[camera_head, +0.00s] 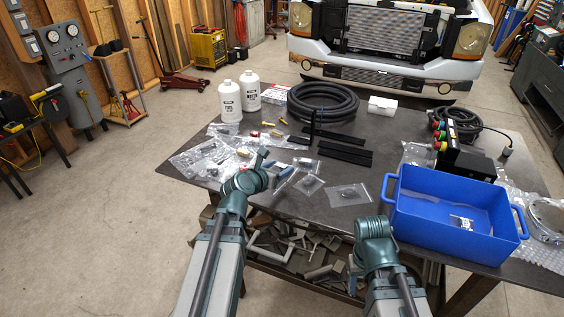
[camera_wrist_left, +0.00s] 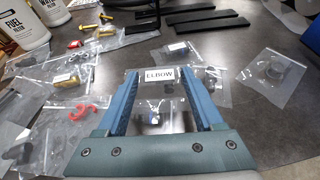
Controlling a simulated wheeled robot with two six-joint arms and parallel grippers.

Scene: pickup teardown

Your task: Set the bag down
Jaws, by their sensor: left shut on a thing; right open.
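A clear plastic bag with a white label reading ELBOW (camera_wrist_left: 160,76) is between the fingertips of my left gripper (camera_wrist_left: 165,85) in the left wrist view. The gripper is shut on it, low over the dark table (camera_head: 330,215). In the head view my left gripper (camera_head: 268,158) is over the table's left part, among other clear bags. My right gripper (camera_head: 356,270) is by the table's front edge, left of the blue bin; it is open, and its fingers are mostly hidden by my arm.
The blue bin (camera_head: 410,216) stands at the table's front right with a small labelled bag (camera_head: 461,222) inside. Bags with small parts (camera_head: 348,194) lie nearby. White bottles (camera_head: 229,101), a coiled black hose (camera_head: 322,100) and black strips (camera_head: 345,152) are further back. Bare table lies left of the bin.

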